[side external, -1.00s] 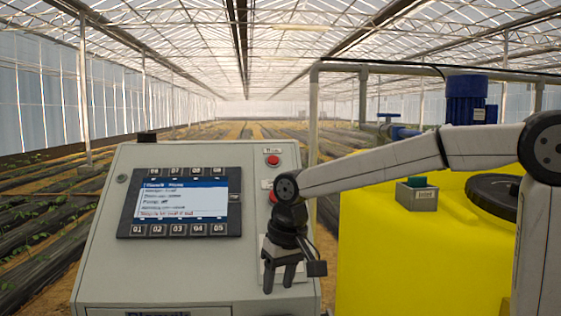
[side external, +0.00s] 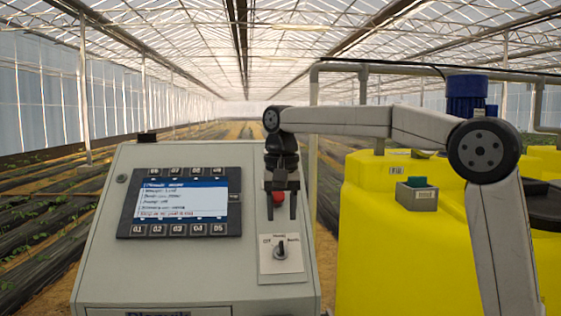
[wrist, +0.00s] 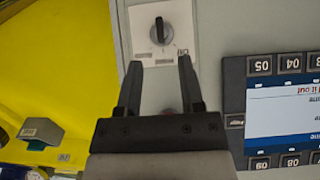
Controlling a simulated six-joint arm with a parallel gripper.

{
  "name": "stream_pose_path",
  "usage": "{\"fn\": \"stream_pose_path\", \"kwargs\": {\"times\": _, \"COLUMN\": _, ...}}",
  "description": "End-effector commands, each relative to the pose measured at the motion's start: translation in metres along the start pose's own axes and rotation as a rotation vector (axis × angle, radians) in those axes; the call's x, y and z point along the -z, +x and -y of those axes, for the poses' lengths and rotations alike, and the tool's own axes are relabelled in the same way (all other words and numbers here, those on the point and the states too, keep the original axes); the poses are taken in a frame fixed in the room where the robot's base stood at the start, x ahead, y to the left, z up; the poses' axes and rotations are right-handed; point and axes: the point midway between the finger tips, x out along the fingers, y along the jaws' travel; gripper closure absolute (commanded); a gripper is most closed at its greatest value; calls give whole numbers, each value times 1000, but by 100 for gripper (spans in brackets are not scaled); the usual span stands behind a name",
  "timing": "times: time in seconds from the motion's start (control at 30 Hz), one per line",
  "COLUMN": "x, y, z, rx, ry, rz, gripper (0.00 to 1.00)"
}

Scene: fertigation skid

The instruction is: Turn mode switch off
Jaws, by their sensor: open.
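The mode switch (side external: 281,250) is a small dark knob on a pale square plate (side external: 281,267) at the lower right of the grey cabinet face. The plate has an "OFF" label at its left and other labels too small to read surely. The knob stands roughly upright, not toward "OFF". In the wrist view the knob (wrist: 160,30) is upside down and beyond the fingertips. My gripper (side external: 280,216) is open and empty, just above the switch plate in the side view, apart from the knob. It also shows in the wrist view (wrist: 160,64).
A red button (side external: 278,198) is partly hidden behind my gripper. A control panel with a screen (side external: 181,201) and numbered keys is on the cabinet (side external: 180,272) to the left. A yellow tank (side external: 385,260) with a grey-green inlet box (side external: 416,197) stands at the right.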

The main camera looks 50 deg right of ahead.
Motion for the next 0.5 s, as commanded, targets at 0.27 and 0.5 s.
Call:
{"fn": "stream_pose_path", "kwargs": {"times": 0.27, "x": 0, "y": 14, "z": 0, "rx": 0, "ry": -2, "rz": 1, "gripper": 51}}
{"fn": "stream_pose_path", "kwargs": {"times": 0.5, "x": -1, "y": 42, "z": 0, "rx": -1, "ry": -3, "rz": 2, "gripper": 51}}
